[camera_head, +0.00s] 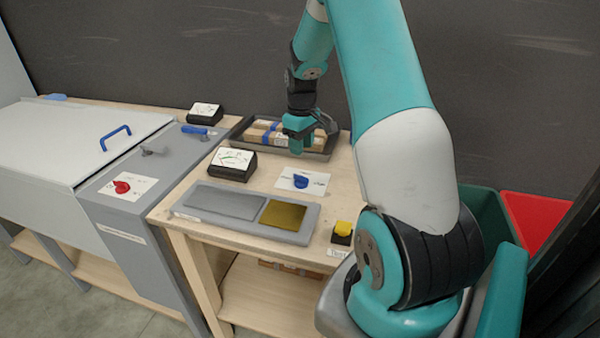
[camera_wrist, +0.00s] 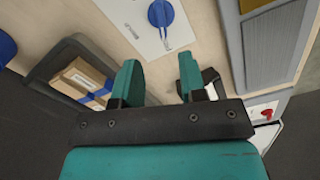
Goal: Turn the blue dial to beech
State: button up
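The blue dial (camera_head: 300,181) sits on a white plate (camera_head: 318,186) on the wooden table. The markings on the plate are too small to read, so I cannot tell which setting the dial points to. My gripper (camera_head: 297,147) is above the table, behind the dial and in front of the dark tray. In the wrist view my gripper (camera_wrist: 161,80) has its two teal fingers apart with nothing between them.
A dark tray (camera_head: 322,156) holds wrapped bars behind the dial. A black gauge box (camera_head: 233,164) stands left of it. A grey panel (camera_head: 190,212) with silver and gold plates and a yellow button (camera_head: 343,229) lie in front. A red dial (camera_head: 122,187) is on the grey cabinet.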

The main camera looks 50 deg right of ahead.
aim_at(301, 176)
notch_tip(301, 176, down, 10)
jog(key=shift+p, duration=0.6)
jog(key=shift+c, duration=0.4)
grip_shut()
